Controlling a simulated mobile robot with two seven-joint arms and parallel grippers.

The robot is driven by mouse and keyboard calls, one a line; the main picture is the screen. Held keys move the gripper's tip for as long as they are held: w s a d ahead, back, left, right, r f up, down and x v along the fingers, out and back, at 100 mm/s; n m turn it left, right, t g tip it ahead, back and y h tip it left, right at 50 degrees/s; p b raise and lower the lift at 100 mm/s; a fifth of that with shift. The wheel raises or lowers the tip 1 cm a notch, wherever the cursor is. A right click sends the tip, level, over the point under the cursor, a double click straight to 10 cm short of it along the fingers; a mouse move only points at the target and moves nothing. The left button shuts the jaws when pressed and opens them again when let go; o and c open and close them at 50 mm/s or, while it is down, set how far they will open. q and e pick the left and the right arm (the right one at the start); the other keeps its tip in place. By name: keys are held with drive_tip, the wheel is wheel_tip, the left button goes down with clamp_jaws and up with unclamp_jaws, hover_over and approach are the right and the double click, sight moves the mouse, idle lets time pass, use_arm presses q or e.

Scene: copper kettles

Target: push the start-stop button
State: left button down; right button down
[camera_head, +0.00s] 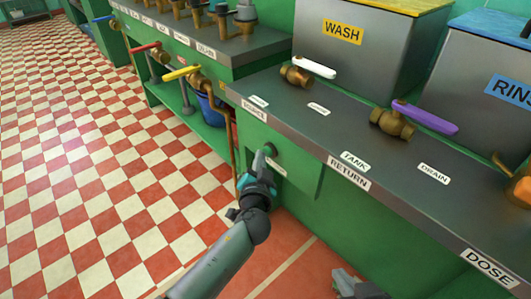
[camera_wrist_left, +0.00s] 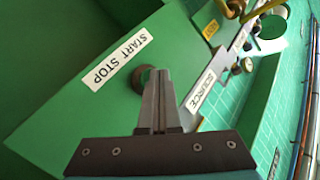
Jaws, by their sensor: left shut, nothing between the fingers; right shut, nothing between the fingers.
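The start-stop button is a dark round knob (camera_wrist_left: 139,78) on a green panel, beside a white START STOP label (camera_wrist_left: 118,58) in the left wrist view. In the head view the button (camera_head: 270,149) sits on the front of the green cabinet, with its small label (camera_head: 277,167) just below. My left gripper (camera_head: 263,152) is shut and empty, its tips right at the button. In the left wrist view the fingers (camera_wrist_left: 158,73) cover part of the button; I cannot tell whether they touch it. My right gripper (camera_head: 350,282) is shut and empty, low at the bottom edge.
The dark worktop (camera_head: 330,120) above holds a white-handled valve (camera_head: 305,71), a purple-handled valve (camera_head: 410,117) and the WASH tank (camera_head: 360,45). The checkered floor (camera_head: 90,190) at left is clear.

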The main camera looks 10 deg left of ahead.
idle(0.3)
use_arm(q)
drive_tip(key=shift+s+a, duration=0.55)
drive_tip(key=shift+s, duration=0.15)
drive_tip(key=s+a, duration=0.3)
drive_tip(key=s, duration=0.1)
drive_tip(key=shift+s+a+p, duration=0.35)
idle(0.4)
